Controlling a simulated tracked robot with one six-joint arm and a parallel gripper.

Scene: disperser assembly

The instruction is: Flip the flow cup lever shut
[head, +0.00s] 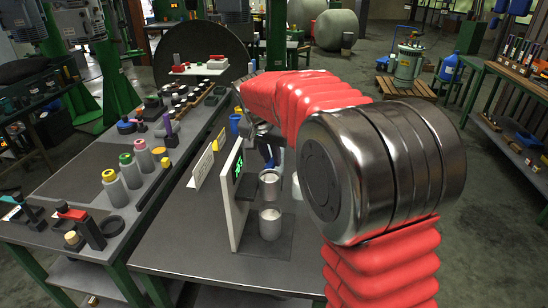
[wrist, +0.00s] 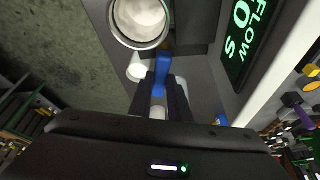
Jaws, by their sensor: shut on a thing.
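The flow cup (head: 269,186) is a metal cup held at the stand, with a second metal cup (head: 270,223) below it. The stand's upright panel (head: 235,210) carries a green-lit display. In the wrist view the flow cup (wrist: 140,20) is seen from above with pale content inside. The blue lever (wrist: 162,68) sticks out just below its rim. My gripper (wrist: 162,88) is shut on the blue lever, one dark finger on each side. In the head view my red-sleeved arm reaches over the stand, and the fingertips are hard to make out.
The display (wrist: 249,36) stands close to the right of my gripper in the wrist view. Sign cards (head: 203,166) and a blue cup (head: 235,122) are left of the panel. Grey bottles (head: 131,171) stand on the left bench. The front tabletop (head: 185,245) is clear.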

